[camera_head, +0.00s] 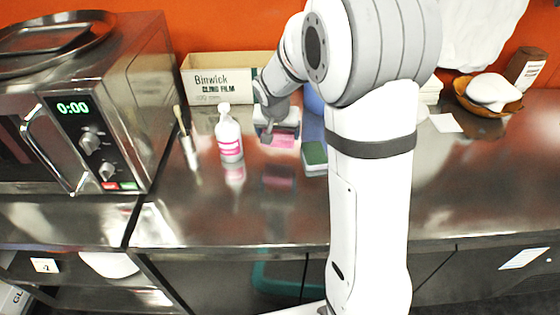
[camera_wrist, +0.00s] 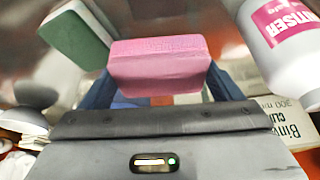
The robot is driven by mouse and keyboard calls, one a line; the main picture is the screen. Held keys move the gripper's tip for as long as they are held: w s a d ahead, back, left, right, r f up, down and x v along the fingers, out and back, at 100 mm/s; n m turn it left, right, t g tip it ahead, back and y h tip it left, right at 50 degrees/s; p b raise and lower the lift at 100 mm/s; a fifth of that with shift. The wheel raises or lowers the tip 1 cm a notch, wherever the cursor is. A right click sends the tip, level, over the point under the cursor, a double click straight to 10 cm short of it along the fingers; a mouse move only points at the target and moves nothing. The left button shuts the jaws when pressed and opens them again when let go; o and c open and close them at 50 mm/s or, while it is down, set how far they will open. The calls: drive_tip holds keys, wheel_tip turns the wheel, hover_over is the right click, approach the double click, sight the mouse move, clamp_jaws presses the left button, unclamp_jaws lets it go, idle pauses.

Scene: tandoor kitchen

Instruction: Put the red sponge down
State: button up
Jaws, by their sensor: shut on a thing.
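A pink-red sponge (camera_wrist: 160,66) is between the two fingers of my gripper (camera_wrist: 160,92) in the wrist view. My gripper is shut on it. In the head view the sponge (camera_head: 284,141) shows low under my gripper (camera_head: 277,130), just above the steel counter, with a reddish reflection below it. I cannot tell for sure whether it touches the counter.
A white bottle with a pink label (camera_head: 229,137) stands close on the left. A green sponge (camera_head: 314,158) lies close on the right. A cling film box (camera_head: 222,80) stands behind, and a microwave (camera_head: 90,110) far left. The counter in front (camera_head: 230,210) is clear.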

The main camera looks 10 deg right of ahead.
sight(279, 135)
drive_tip(key=r+b, duration=0.1)
drive_tip(key=s+m+b, duration=0.1)
drive_tip(key=r+m+h, duration=0.1)
drive_tip(key=shift+s+a+r+b, duration=0.25)
drive_tip(key=shift+r+b, duration=0.1)
drive_tip(key=shift+b, duration=0.05)
drive_tip(key=shift+s+f+m+g, duration=0.1)
drive_tip(key=shift+f+m+g, duration=0.2)
wheel_tip(279, 135, down, 8)
drive_tip(key=shift+f, duration=0.2)
drive_tip(key=shift+f, duration=0.2)
drive_tip(key=o, duration=0.7)
drive_tip(key=shift+r, duration=0.15)
